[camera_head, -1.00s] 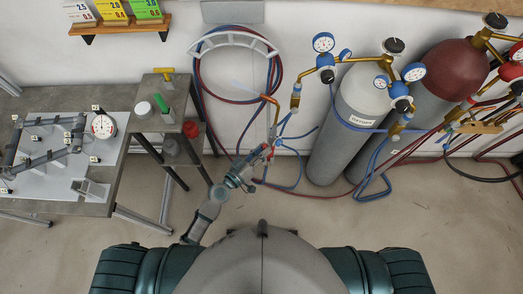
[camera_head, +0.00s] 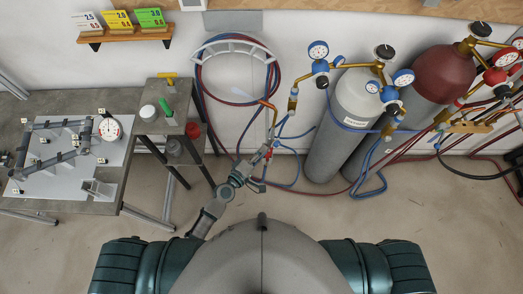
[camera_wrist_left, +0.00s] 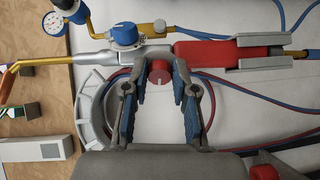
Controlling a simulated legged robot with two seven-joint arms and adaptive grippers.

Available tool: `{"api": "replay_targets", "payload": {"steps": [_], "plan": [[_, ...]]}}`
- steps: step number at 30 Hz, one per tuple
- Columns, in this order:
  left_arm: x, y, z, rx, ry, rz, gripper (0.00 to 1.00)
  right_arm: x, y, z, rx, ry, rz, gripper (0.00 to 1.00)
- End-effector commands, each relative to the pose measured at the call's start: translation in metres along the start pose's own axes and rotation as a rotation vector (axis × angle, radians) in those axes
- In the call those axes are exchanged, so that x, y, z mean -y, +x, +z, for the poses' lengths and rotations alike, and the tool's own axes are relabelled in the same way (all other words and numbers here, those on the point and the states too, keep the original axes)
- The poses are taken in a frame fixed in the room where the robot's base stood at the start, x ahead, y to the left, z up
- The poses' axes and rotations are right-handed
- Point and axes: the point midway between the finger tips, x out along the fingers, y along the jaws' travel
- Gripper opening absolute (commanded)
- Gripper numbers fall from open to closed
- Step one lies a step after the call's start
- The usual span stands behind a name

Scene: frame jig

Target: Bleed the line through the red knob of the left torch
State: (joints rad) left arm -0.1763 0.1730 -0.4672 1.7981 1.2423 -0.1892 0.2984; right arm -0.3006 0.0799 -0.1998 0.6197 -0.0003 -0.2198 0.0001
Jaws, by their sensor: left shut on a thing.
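The left torch (camera_head: 271,122) hangs in front of the wall below the hose coil, its copper tip pointing up and left. In the left wrist view it lies across the top, with a brass neck (camera_wrist_left: 60,61), a blue knob (camera_wrist_left: 124,34) and a red handle (camera_wrist_left: 215,51). Its red knob (camera_wrist_left: 159,71) faces my left gripper (camera_wrist_left: 156,84), whose fingers are shut on the knob from both sides. In the head view my left gripper (camera_head: 257,161) is at the torch's lower end, and the knob is too small to make out. My right gripper is not in view.
Grey cylinder (camera_head: 345,125) and dark red cylinder (camera_head: 445,75) stand right of the torch with gauges and loose hoses. A hose coil (camera_head: 205,80) hangs behind. A small shelf stand (camera_head: 150,126) and a workbench (camera_head: 60,103) are at the left.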

Motion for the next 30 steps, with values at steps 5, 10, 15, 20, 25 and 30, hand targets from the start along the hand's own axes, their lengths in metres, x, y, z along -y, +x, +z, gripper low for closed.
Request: {"api": "replay_targets", "payload": {"steps": [5, 10, 15, 20, 25, 30], "plan": [[-0.003, 0.000, -0.002, -0.006, -0.134, -0.015, 0.00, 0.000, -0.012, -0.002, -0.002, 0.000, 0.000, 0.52], [-0.002, 0.000, -0.002, -0.007, -0.235, -0.026, 0.00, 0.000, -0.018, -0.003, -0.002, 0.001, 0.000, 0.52], [-0.002, 0.000, -0.002, -0.008, -0.298, -0.033, 0.00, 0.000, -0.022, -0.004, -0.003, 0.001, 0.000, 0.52], [-0.001, 0.000, -0.002, -0.008, -0.329, -0.038, 0.00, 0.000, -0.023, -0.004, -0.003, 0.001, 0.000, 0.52], [0.000, 0.000, -0.002, -0.008, -0.339, -0.040, 0.00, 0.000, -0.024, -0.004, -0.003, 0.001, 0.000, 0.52], [0.001, 0.000, -0.001, -0.008, -0.339, -0.041, 0.00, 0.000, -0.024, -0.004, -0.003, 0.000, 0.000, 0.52]]}}
